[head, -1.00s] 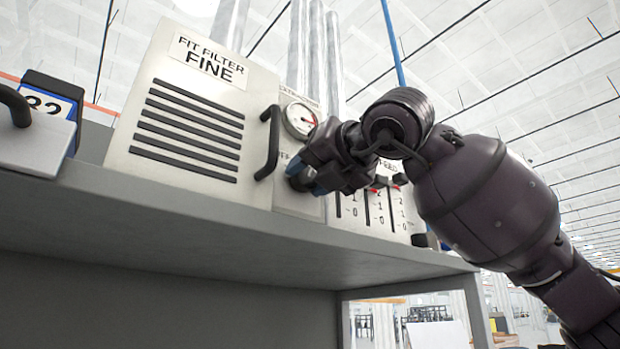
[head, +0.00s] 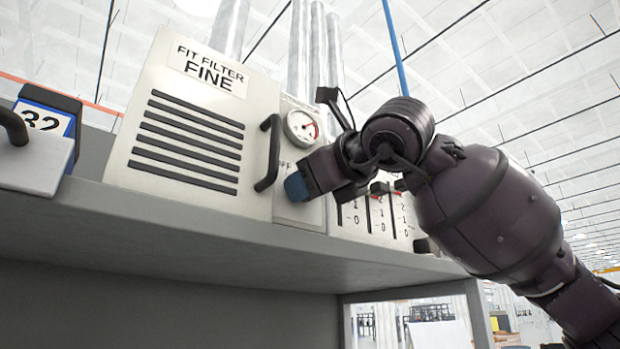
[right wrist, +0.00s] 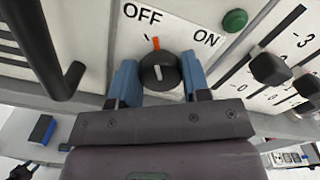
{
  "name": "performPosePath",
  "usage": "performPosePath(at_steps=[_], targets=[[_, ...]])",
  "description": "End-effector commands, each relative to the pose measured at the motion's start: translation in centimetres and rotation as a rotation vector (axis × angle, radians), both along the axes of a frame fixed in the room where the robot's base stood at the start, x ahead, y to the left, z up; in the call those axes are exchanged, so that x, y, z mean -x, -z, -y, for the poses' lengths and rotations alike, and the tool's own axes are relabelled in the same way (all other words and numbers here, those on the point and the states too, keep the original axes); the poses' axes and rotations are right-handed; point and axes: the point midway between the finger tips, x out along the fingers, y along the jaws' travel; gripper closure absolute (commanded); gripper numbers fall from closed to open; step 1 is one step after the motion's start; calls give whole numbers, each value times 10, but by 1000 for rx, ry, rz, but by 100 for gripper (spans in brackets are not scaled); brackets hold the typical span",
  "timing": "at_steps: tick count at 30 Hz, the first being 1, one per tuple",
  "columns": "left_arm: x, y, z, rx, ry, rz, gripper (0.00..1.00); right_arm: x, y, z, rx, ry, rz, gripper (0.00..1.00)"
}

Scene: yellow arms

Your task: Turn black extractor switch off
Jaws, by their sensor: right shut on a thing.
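The black extractor switch (right wrist: 159,71) is a round knob with an orange pointer, seen in the right wrist view. Its pointer is nearly upright in that picture, between the OFF label (right wrist: 142,14) on the left and the ON label (right wrist: 206,37) on the right, closer to OFF. My right gripper (head: 299,187) is at the panel in the head view, hiding the knob there. Its blue-padded fingers lie on both sides of the knob, shut on it. My left gripper is not in view.
A black handle (head: 269,150) stands out from the FINE filter panel (head: 190,135), close left of the gripper. A gauge (head: 301,125) sits above. Black sliders (right wrist: 270,69) and a green button (right wrist: 235,21) are to the right. The grey shelf (head: 230,235) runs below.

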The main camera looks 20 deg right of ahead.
Motion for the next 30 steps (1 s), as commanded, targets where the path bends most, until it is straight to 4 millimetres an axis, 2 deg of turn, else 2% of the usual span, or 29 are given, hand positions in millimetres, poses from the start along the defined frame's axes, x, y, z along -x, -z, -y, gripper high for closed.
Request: performPosePath(at_steps=[12, 30], targets=[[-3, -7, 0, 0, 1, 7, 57, 0, 1, -1, 212, -1, 75, 80], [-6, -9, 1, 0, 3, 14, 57, 0, 2, -1, 254, -1, 90, 80]])
